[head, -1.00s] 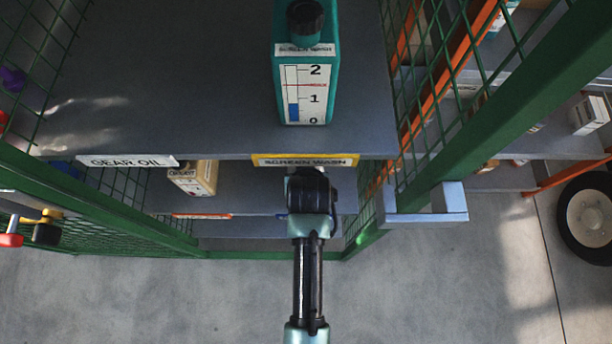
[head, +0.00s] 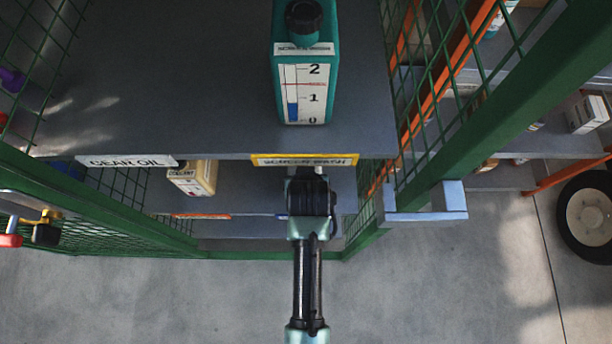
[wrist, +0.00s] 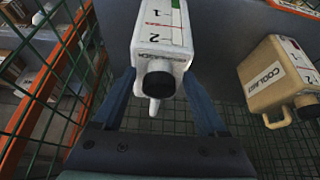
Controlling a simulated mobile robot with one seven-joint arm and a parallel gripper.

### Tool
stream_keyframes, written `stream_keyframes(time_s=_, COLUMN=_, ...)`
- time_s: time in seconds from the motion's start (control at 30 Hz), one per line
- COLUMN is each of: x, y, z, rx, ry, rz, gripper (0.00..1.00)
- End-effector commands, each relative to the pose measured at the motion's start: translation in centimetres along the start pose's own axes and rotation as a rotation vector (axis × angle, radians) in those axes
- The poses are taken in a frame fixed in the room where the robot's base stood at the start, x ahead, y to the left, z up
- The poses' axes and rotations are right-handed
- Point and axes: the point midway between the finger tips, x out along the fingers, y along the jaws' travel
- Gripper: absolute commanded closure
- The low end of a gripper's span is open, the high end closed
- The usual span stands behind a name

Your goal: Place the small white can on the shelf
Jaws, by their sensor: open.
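The small white can (wrist: 160,28) with a black cap and a printed level scale shows in the wrist view. It appears upside down in that picture. My gripper (wrist: 158,78) is open, with one blue finger on each side of the can's capped end. I cannot tell whether either finger touches it. In the head view the white can and my fingers are hidden under the front edge of the upper shelf (head: 200,110). Only my arm's end shows there, below the yellow-framed label (head: 305,160).
A teal can (head: 305,75) stands on the upper shelf behind the yellow label. A tan coolant can (head: 194,178) stands on the lower shelf; it also shows in the wrist view (wrist: 272,78). Green mesh walls (head: 430,90) flank the shelves. The upper shelf's left part is bare.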

Motion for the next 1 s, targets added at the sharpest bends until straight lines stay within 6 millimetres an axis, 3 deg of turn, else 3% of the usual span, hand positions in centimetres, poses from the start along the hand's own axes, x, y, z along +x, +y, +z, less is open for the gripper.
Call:
stream_keyframes(time_s=0.6, x=-10.5, y=0.0, z=-0.1, rx=0.0, ry=0.001, rz=0.0, gripper=0.25)
stream_keyframes(time_s=1.0, x=-11.6, y=0.0, z=0.0, rx=0.0, ry=0.0, rz=0.0, gripper=0.25)
